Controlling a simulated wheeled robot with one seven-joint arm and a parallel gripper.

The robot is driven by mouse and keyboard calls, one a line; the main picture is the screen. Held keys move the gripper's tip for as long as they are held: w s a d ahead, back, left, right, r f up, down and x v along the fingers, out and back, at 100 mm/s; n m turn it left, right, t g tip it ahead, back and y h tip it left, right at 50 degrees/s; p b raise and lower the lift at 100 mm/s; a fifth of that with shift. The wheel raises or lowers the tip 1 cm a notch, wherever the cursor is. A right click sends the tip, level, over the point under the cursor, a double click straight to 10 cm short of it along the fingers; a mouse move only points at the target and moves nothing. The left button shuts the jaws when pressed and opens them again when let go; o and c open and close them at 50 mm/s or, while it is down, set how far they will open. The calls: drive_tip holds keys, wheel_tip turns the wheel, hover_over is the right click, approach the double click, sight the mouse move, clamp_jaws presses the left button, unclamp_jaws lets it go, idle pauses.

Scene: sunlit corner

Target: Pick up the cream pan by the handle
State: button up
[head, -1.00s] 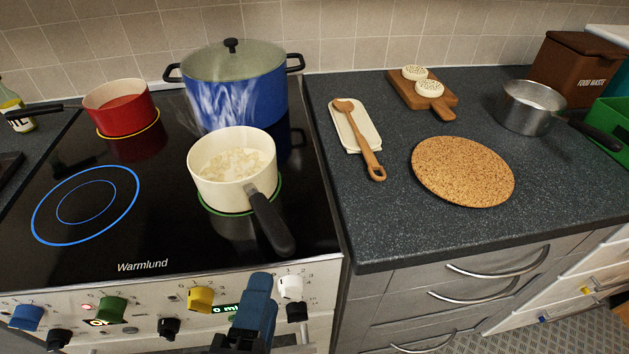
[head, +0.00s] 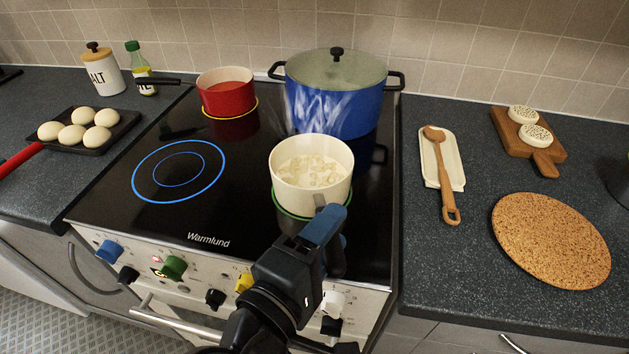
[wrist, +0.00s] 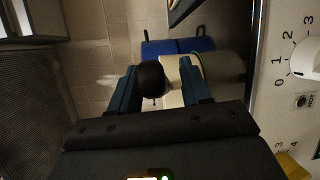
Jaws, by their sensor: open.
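The cream pan (head: 310,192) stands upright on the front right burner ring of the black hob, with pale chunks in liquid inside. My gripper (head: 326,226), with blue fingers, is at the front of the pan, over its handle, and hides most of the handle in the head view. In the wrist view the handle's black rounded end (wrist: 151,78) shows between my two open blue fingers (wrist: 160,76), with part of the cream pan (wrist: 172,98) behind it. Whether a finger touches the handle cannot be told.
A steaming blue pot (head: 335,100) stands right behind the cream pan, and a red pan (head: 227,97) stands behind left. The front left burner (head: 178,171) is bare. A wooden spoon (head: 440,170) and a cork mat (head: 551,241) lie on the right counter.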

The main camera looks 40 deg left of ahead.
drive_tip(key=shift+w, duration=0.25)
drive_tip(key=shift+c, duration=0.3)
clamp_jaws()
drive_tip(key=shift+a, duration=0.1)
